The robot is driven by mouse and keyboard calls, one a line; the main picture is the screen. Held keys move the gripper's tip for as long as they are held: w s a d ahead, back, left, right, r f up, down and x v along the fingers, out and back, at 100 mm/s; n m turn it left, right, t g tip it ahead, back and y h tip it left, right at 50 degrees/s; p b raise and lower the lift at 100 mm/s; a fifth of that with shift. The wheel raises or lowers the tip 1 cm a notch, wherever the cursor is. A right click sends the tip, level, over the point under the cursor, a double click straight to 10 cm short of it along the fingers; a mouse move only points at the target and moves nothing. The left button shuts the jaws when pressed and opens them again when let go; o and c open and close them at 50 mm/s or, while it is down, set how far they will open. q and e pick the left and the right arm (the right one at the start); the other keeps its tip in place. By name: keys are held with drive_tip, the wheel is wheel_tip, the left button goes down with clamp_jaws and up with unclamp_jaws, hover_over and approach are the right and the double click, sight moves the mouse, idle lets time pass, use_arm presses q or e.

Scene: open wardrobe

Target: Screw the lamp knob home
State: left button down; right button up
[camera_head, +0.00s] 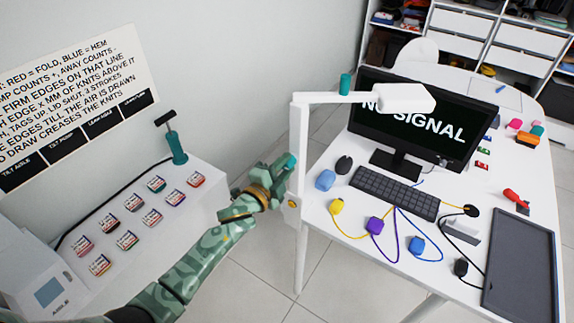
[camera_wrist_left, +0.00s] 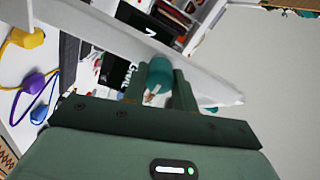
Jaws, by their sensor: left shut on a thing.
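The white desk lamp (camera_head: 298,150) has an upright post at the desk's left edge and an arm reaching right to a flat head (camera_head: 405,97). My left gripper (camera_head: 284,170) is close beside the post at mid-height. It is shut on a teal knob (camera_head: 291,159), which also shows between the fingers in the left wrist view (camera_wrist_left: 160,72). The knob's far end lies close to the white post; I cannot tell whether it is threaded in. A second teal cylinder (camera_head: 346,83) stands up at the lamp's arm. My right gripper is out of view.
The white desk (camera_head: 340,262) holds a monitor (camera_head: 420,115), keyboard (camera_head: 395,192), dark mat (camera_head: 521,265) and cabled coloured blocks. A side table at left carries several small labelled packs and a green hand pump (camera_head: 177,150). Open floor lies between the tables.

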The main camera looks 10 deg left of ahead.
use_arm(q)
drive_tip(key=m+b, duration=0.1)
drive_tip(key=m, duration=0.3)
drive_tip(key=shift+f+m, duration=0.1)
drive_tip(key=shift+m, duration=0.2)
drive_tip(key=m+b, duration=0.1)
drive_tip(key=m, duration=0.2)
drive_tip(key=m+b, duration=0.1)
drive_tip(key=m, duration=0.3)
drive_tip(key=shift+m, duration=1)
drive_tip(key=c, duration=0.8)
unclamp_jaws()
